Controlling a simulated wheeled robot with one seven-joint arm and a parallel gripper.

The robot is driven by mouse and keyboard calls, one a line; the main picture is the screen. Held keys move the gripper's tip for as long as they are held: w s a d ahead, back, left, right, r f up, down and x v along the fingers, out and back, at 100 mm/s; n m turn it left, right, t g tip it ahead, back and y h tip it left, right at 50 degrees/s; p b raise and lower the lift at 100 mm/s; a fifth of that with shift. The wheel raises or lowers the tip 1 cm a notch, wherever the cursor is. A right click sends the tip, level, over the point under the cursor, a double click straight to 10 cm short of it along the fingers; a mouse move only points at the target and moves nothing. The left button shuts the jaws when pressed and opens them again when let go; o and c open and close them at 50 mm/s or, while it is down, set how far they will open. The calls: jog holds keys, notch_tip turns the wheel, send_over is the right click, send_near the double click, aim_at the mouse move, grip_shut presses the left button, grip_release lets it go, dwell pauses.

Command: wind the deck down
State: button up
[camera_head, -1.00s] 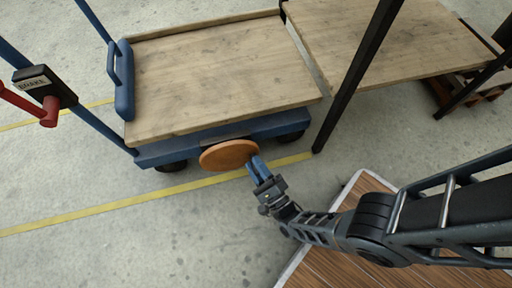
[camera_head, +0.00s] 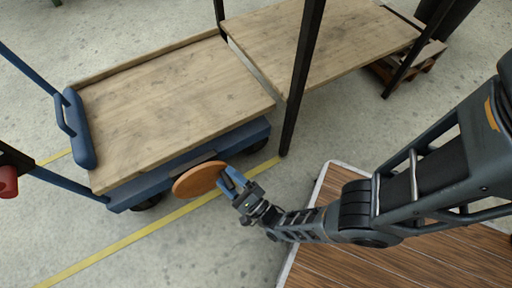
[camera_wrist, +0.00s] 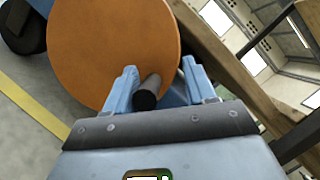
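A blue cart carries a wooden deck (camera_head: 170,100). An orange round handwheel (camera_head: 198,180) is on the cart's near side, and fills much of the wrist view (camera_wrist: 115,45). A dark round knob (camera_wrist: 148,93) sticks out from the wheel toward the wrist camera. My gripper (camera_head: 232,181) is at the wheel's right edge in the head view. Its two blue fingers (camera_wrist: 160,85) stand apart on either side of the knob, with a clear gap on the right. The knob is nearer the left finger; whether it touches cannot be told. The head view does not show the knob clearly.
A wooden table (camera_head: 320,45) with dark posts adjoins the deck's right end. One dark post (camera_head: 302,85) stands close to my arm. A red-knobbed lever (camera_head: 8,182) is at the left edge. A brown slatted platform (camera_head: 400,262) lies below my arm. A yellow line (camera_head: 130,238) crosses the floor.

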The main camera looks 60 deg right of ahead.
jog(key=o, duration=0.5)
jog(key=s+d+r+p, duration=0.1)
jog(key=d+r, duration=0.1)
jog(key=s+d+r+p, duration=0.1)
jog(key=s+d+r, duration=0.1)
jog(key=d, duration=0.1)
jog(key=s+d+r+p, duration=0.1)
jog(key=s+d+r, duration=0.1)
jog(key=shift+s+d+r+p, duration=0.1)
jog(key=shift+d+r+p, duration=0.15)
jog(key=shift+p, duration=0.05)
jog(key=shift+s+d+r, duration=0.35)
jog(key=shift+d, duration=0.15)
jog(key=shift+s+d+r, duration=0.3)
jog(key=shift+d, duration=0.15)
jog(key=c, duration=0.5)
jog(key=shift+s+d+r, duration=0.1)
jog(key=shift+s+d, duration=0.05)
jog(key=shift+d, duration=0.15)
